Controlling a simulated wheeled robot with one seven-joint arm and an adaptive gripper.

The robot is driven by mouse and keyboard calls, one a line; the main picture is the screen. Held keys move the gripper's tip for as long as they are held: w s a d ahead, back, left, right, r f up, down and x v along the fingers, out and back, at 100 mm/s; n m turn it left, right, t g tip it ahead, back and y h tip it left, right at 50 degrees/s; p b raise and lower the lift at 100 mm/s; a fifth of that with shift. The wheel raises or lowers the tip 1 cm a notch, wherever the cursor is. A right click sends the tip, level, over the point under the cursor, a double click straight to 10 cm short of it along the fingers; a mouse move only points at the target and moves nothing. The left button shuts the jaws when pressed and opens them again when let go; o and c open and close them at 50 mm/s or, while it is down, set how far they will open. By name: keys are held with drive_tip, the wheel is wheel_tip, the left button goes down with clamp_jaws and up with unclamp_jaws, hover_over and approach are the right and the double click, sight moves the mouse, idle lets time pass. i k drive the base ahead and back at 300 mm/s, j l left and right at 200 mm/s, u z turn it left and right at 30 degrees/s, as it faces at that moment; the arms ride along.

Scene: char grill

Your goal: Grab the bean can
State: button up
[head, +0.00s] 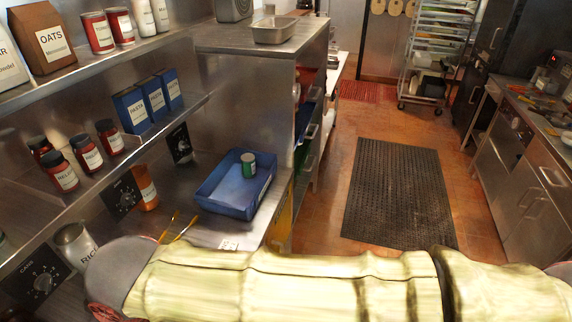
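A small green can with a pale label (248,166) stands upright in a blue tray (212,183) on the steel counter. It is near the tray's back right side. Its label is too small to read, so I cannot confirm that it is the bean can. My arm crosses the bottom of the head view, in front of the counter. My gripper is not in view.
Steel shelves (143,111) with jars, blue pasta boxes (153,101) and an oats bag (41,36) overhang the counter's left side. Yellow-handled tongs (180,228) lie left of the tray. A metal pan (274,30) sits behind. A dark mat (398,192) covers open floor.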

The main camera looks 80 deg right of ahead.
sight(248, 160)
drive_tip(key=z, duration=2.25)
drive_tip(key=i+l+z, duration=0.15)
drive_tip(key=i+l, duration=0.2)
drive_tip(key=i, duration=0.15)
drive_tip(key=i+l+z, duration=0.2)
drive_tip(key=i, duration=0.3)
drive_tip(key=l, duration=0.1)
